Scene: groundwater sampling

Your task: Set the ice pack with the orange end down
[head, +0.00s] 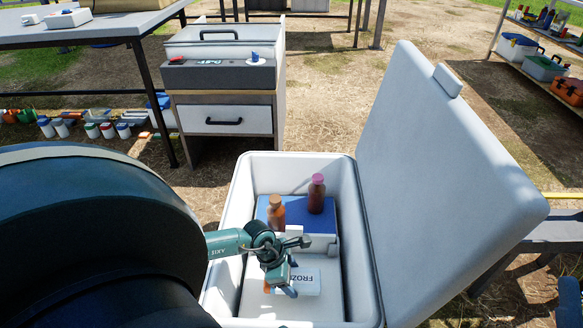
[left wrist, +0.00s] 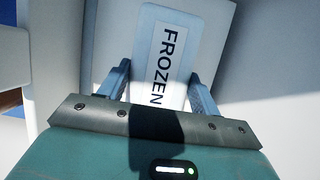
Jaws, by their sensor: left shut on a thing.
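My left gripper (head: 279,281) is inside the open white cooler (head: 233,186), in its front part. It is shut on the ice pack (head: 305,283), a pale slab with a label reading FROZEN. A small orange patch shows beside the fingers in the head view. In the left wrist view the ice pack (left wrist: 190,22) lies between the two blue fingers (left wrist: 161,90), and its near part is hidden by the gripper body. I cannot tell whether the pack touches the white surface beneath it. My right gripper is not in view.
Two brown bottles, one with a tan cap (head: 276,214) and one with a pink cap (head: 317,195), stand at the blue block (head: 322,222) in the cooler's rear. The raised lid (head: 440,190) blocks the right side. A cabinet (head: 224,115) stands behind.

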